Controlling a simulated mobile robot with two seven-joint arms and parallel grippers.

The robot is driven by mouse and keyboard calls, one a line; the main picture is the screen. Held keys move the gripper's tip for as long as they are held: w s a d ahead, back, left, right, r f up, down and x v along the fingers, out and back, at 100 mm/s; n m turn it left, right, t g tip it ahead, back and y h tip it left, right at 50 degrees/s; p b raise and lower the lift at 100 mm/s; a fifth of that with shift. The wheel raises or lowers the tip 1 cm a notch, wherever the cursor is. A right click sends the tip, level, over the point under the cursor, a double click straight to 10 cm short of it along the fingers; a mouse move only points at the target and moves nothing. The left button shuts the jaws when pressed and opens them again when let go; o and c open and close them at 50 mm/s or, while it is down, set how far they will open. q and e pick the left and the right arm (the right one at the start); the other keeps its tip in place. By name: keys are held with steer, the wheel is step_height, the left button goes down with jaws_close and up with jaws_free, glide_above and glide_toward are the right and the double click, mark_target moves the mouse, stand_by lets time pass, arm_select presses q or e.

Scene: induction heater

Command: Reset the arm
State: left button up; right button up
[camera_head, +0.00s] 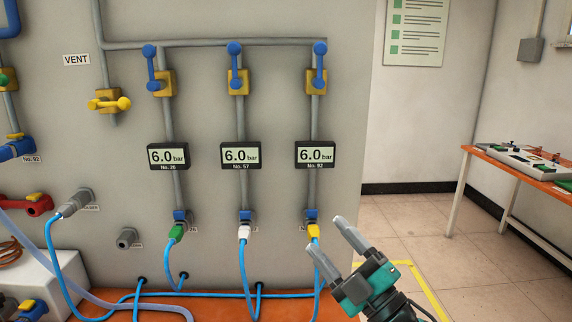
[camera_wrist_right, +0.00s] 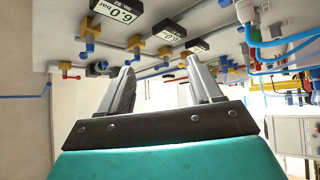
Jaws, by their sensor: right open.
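My right gripper (camera_head: 330,244) is at the lower middle right of the head view. Its two grey fingers are spread apart with nothing between them. It is just right of the yellow connector (camera_head: 313,231) on the rightmost pipe; I cannot tell whether they touch. In the right wrist view, the gripper (camera_wrist_right: 165,82) also shows open and empty, with the panel upside down beyond it. My left gripper is not in view.
The grey panel (camera_head: 276,125) carries blue-handled valves, several 6.0 bar displays (camera_head: 240,156) and blue hoses (camera_head: 247,275). A white connector (camera_head: 244,231) and green connector (camera_head: 176,232) are further left. Open floor (camera_head: 410,222) and an orange-topped table (camera_head: 525,170) lie right.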

steer(key=s+d+f+m+h, duration=0.3)
steer(key=f+m+h, duration=0.25)
steer(key=f, duration=0.25)
steer(key=s+d+f+m+h, duration=0.2)
steer(key=f+m+h, duration=0.2)
steer(key=f+m, duration=0.3)
steer(key=s+d+f+m+g+h, duration=0.1)
steer(key=s+d+f+m+g, duration=0.1)
steer(key=s+f, duration=0.6)
steer(key=s+d+f+m+g+h, duration=0.2)
steer(key=s+f+m+g, duration=0.2)
steer(key=s+f, duration=0.3)
steer(key=shift+s+d+f+g, duration=0.4)
steer(key=shift+f+g, duration=0.2)
steer(key=shift+f, duration=0.2)
steer(key=shift+h, duration=0.25)
